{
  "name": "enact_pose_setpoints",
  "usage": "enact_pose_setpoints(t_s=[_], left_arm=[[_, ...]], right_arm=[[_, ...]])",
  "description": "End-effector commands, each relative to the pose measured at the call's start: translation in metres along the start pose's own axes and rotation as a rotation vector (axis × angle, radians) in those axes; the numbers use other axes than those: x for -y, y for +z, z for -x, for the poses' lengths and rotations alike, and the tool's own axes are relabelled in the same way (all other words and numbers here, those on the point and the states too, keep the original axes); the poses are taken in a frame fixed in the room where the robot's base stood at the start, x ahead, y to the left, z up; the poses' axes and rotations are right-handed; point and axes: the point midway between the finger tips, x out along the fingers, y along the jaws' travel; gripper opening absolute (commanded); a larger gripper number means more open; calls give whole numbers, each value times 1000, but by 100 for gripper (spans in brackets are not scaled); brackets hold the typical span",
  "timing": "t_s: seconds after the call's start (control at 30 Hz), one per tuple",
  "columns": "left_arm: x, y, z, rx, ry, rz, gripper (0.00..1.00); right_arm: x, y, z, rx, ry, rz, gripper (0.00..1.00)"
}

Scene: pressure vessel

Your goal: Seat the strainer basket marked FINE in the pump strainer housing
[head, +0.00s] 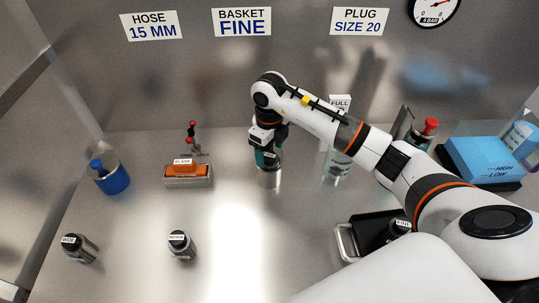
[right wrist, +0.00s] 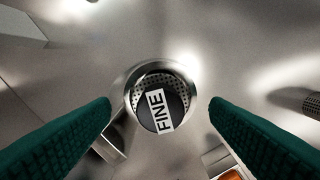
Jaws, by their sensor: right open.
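The strainer basket marked FINE (right wrist: 160,112), with a black top, white label and perforated metal wall, stands inside the round metal rim of the pump strainer housing (right wrist: 131,92) in the right wrist view. Its depth in the housing cannot be told. My right gripper (right wrist: 160,105) is open, its green fingers apart on either side of the basket with visible gaps. In the head view the right gripper (head: 266,158) is over the housing (head: 269,168), hiding most of it and the basket. My left gripper is not in view.
A basket marked WIDE (head: 80,248) and another labelled basket (head: 181,245) stand at front left. A black tray (head: 368,236) and a blue block (head: 485,158) are right. The front middle is clear.

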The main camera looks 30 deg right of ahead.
Motion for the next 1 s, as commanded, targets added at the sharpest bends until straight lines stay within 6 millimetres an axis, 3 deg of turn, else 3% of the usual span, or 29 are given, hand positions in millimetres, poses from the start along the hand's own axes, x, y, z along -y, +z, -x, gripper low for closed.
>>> enact_pose_setpoints(t_s=[0.2,0.43,0.6,1.0], left_arm=[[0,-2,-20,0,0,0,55],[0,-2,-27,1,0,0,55],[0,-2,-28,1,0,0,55],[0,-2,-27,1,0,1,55]], right_arm=[[-1,-1,46,-6,4,0,71],[0,-1,86,-3,3,1,71],[0,0,97,-1,1,0,71],[0,0,97,0,0,0,71]])
